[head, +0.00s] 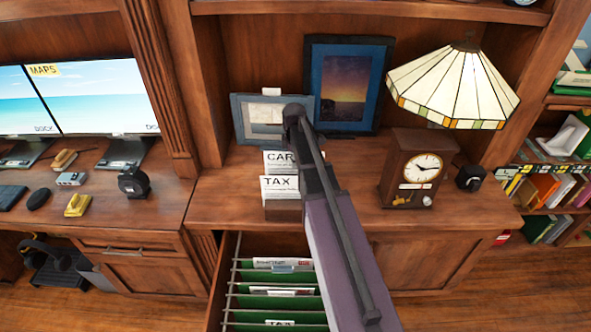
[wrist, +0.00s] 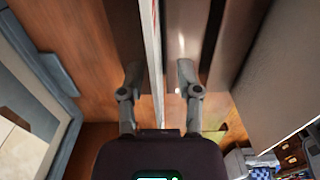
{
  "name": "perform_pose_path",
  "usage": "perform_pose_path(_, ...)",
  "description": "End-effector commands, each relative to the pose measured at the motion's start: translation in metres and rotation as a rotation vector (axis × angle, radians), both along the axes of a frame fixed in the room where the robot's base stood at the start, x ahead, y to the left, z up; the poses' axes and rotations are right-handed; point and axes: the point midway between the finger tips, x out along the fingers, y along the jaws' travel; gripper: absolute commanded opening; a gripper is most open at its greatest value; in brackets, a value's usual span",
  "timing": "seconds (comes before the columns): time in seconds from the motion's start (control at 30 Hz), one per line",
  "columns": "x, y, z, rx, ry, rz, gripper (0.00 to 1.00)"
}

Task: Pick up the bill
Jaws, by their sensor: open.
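Upright papers stand in a holder (head: 283,214) on the wooden cabinet top; the front one reads TAX (head: 280,185) and the one behind reads CAR (head: 279,160). I cannot tell which paper is the bill. My gripper is open in the wrist view (wrist: 158,76), with one finger on each side of a thin pale sheet (wrist: 154,40) seen edge-on. The sheet runs between the fingers, and I see no clear contact. In the head view my arm covers the right part of the papers, and the fingertips cannot be made out.
A small grey picture frame (head: 245,134) and a larger blue one (head: 370,101) stand behind. A wooden clock (head: 399,199) and a stained-glass lamp (head: 450,85) are to the right. An open drawer (head: 231,274) with green hanging files is below.

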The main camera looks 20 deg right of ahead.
Motion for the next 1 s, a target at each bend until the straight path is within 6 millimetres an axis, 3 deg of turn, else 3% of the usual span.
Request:
perform_pose_path(0.4, -0.0001, -0.0002, 0.0002, 0.000, 0.000, 0.000, 0.44)
perform_pose_path(0.53, -0.0001, -0.0002, 0.0002, 0.000, 0.000, 0.000, 0.06)
perform_pose_path(0.57, -0.0001, -0.0003, 0.0002, 0.000, 0.000, 0.000, 0.00)
perform_pose_path(1.0, -0.0001, -0.0005, 0.0005, 0.000, 0.000, -0.001, 0.00)
